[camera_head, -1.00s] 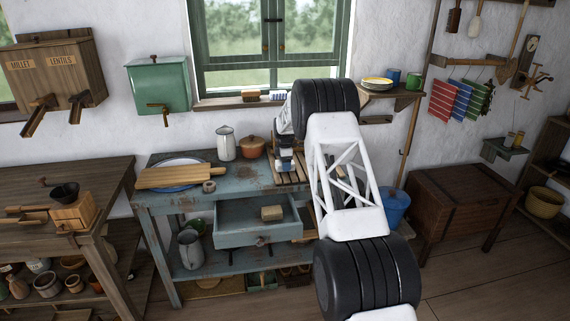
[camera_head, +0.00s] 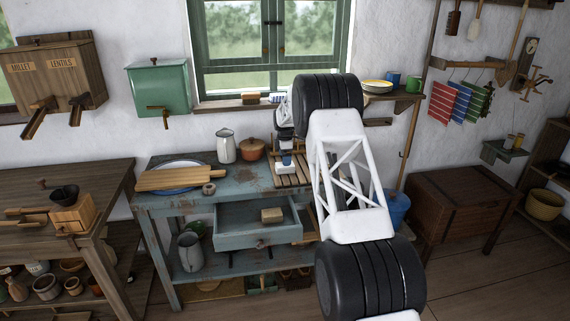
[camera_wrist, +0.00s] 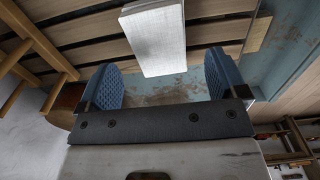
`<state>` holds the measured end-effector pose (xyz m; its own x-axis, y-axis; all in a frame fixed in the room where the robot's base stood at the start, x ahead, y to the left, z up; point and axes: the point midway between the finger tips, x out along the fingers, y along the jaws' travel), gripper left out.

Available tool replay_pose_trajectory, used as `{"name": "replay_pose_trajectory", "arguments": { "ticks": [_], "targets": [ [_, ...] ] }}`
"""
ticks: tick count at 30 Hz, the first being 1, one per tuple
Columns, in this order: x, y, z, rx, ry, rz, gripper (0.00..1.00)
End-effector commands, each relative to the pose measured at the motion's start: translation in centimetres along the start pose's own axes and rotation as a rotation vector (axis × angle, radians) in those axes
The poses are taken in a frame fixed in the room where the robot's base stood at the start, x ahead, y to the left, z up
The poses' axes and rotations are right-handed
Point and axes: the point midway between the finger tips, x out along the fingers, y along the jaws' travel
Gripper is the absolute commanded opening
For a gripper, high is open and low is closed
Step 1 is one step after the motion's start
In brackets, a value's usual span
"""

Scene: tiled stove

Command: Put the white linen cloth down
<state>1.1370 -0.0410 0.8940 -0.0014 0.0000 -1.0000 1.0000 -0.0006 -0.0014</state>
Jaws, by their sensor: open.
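The white linen cloth (camera_wrist: 154,38) is a folded white block, seen in the wrist view lying on the wooden slatted rack (camera_wrist: 215,32). My gripper (camera_wrist: 162,75) is open, its two blue-padded fingers on either side of the cloth's near end with visible gaps. In the head view my gripper (camera_head: 285,158) is above the rack at the right end of the blue worktable (camera_head: 240,187). The cloth there is a small white patch (camera_head: 288,169) just below the fingers, partly hidden by my gripper and arm.
An orange-brown lidded pot (camera_head: 252,149) and a white enamel jug (camera_head: 226,146) stand left of the rack. A cutting board (camera_head: 175,179) lies across a blue-rimmed plate farther left. The worktable's drawer (camera_head: 258,233) is pulled out, with a small block (camera_head: 271,215) inside.

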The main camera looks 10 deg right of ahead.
Motion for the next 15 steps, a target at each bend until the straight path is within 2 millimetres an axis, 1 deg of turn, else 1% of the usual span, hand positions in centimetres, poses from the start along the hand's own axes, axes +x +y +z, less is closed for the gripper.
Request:
{"name": "replay_pose_trajectory", "arguments": {
  "ticks": [1, 9, 15],
  "targets": [
    [-1.1, 0.0, 0.0, 0.0, 0.0, 0.003, 0.91],
    [-5.2, 0.0, 0.0, 0.0, 0.0, 0.003, 0.91],
    [-7.0, 0.1, 0.0, 0.0, 0.0, 0.002, 0.91]
  ]
}}
